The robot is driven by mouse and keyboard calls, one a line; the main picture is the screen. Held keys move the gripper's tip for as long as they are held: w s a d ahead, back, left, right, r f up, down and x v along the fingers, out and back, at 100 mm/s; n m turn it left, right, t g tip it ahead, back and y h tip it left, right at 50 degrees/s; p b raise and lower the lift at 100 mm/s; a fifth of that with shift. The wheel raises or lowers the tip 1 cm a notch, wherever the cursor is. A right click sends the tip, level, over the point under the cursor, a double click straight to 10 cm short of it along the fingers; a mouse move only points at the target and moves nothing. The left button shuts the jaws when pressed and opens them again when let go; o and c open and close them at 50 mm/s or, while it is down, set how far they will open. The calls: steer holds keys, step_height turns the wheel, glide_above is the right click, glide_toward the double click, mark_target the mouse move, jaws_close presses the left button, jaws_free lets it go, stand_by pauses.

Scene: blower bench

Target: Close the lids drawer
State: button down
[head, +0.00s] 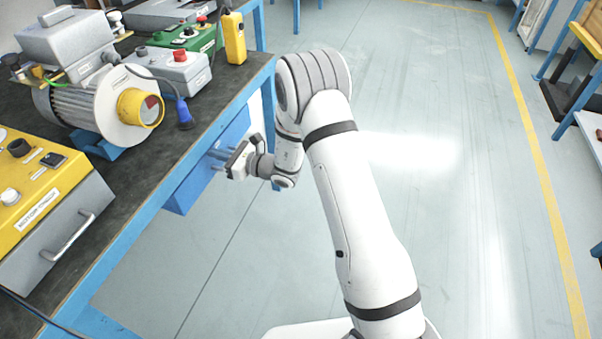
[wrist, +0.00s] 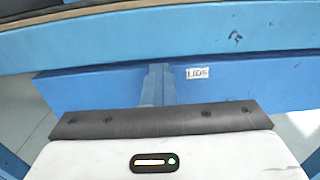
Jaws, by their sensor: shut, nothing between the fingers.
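The lids drawer (head: 184,196) is a blue box under the bench edge in the head view. Its blue front (wrist: 90,88) fills the middle of the wrist view, with a white LIDS label (wrist: 198,73). How far the drawer stands out from the bench is hard to tell. My gripper (head: 214,160) is at the drawer's front, pointing at it from the right in the head view. In the wrist view its fingers (wrist: 158,70) are together and empty, just left of the label. Whether the fingertips touch the front is not clear.
The bench's blue rail (wrist: 150,45) runs just above the drawer front. On the dark bench top (head: 135,182) stand a grey motor unit (head: 80,110), a yellow control box (head: 40,190) and a yellow handheld device (head: 234,38). The floor (head: 460,210) to the right is clear.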

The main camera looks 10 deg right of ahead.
steer(key=shift+w+a+r, duration=0.15)
steer(key=shift+a+r, duration=0.1)
steer(key=shift+r, duration=0.1)
steer(key=v, duration=1.5)
steer(key=s+r+n+g+h+p, duration=0.4)
steer(key=s+r+n+g+p, duration=0.55)
steer(key=s+r+n, duration=0.55)
steer(key=s+d+r+n+t+h+p, duration=0.2)
steer(key=s+d+r+n+h+p, duration=0.2)
steer(key=d+r, duration=0.4)
steer(key=s+d+r+n+t+h+p, duration=0.2)
steer(key=s+d+r+n+h+p, duration=0.2)
steer(key=d+r+h, duration=0.4)
step_height(320, 180, up, 2)
steer(key=shift+s+d+r+p, duration=0.2)
steer(key=shift+s+d+p, duration=0.35)
steer(key=shift+s, duration=0.7)
steer(key=shift+a, duration=0.15)
